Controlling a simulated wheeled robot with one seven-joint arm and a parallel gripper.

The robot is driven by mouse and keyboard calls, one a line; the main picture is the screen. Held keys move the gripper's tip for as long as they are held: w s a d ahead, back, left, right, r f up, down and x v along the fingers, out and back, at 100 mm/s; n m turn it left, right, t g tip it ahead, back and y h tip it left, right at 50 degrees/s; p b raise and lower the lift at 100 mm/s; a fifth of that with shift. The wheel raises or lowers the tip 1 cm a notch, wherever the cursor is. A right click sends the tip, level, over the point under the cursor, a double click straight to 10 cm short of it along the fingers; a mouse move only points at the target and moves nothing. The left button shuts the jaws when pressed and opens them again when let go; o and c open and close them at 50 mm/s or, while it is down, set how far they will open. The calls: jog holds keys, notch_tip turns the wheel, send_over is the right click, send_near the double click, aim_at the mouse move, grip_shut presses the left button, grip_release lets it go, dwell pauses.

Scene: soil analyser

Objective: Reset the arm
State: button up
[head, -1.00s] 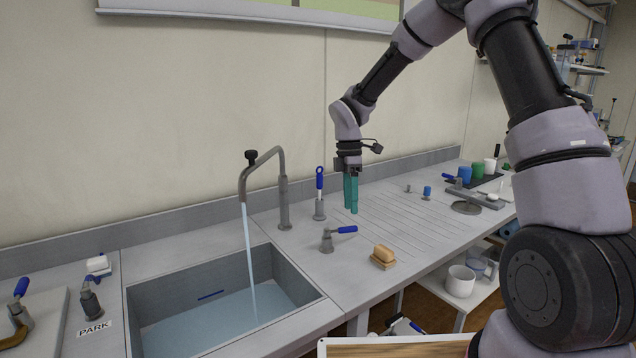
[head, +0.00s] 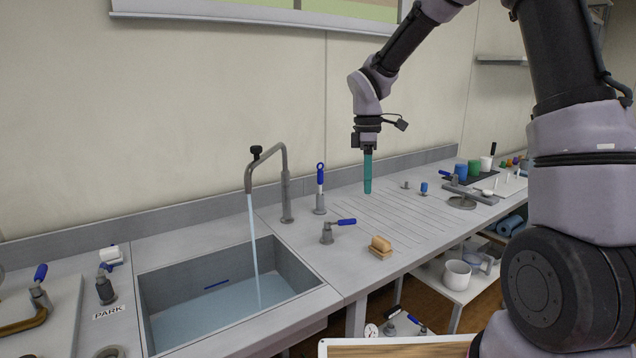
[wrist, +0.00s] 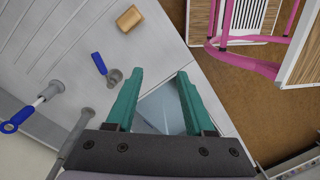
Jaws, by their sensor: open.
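My gripper (head: 367,175) has teal fingers and points down above the grooved draining board (head: 395,215), to the right of the tap. In the wrist view my gripper (wrist: 157,100) is open, its two fingers apart with nothing between them. The arm reaches in from the right of the head view and bends down at the wrist.
Water runs from the tap (head: 285,185) into the sink (head: 180,268). A blue-handled valve (head: 328,233), a blue-handled brush (head: 320,190) and a wooden block (head: 380,247) stand near the gripper. Cups (head: 474,167) stand at the far right. A pink-framed stool (wrist: 245,60) shows in the wrist view.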

jog(key=s+d+r+m+t+y, duration=0.1)
jog(key=s+d+r+m+t, duration=0.3)
jog(key=s+r+m, duration=0.5)
jog(key=s+d+r+m+t+y, duration=0.1)
jog(key=s+d+r+m+t, duration=0.3)
jog(key=s+d+r+m, duration=0.4)
jog(key=shift+s+d+r+m, duration=0.2)
jog(key=shift+s+r+m, duration=0.55)
jog(key=shift+s+m, duration=1.15)
jog(key=shift+s, duration=0.1)
dwell(4.3)
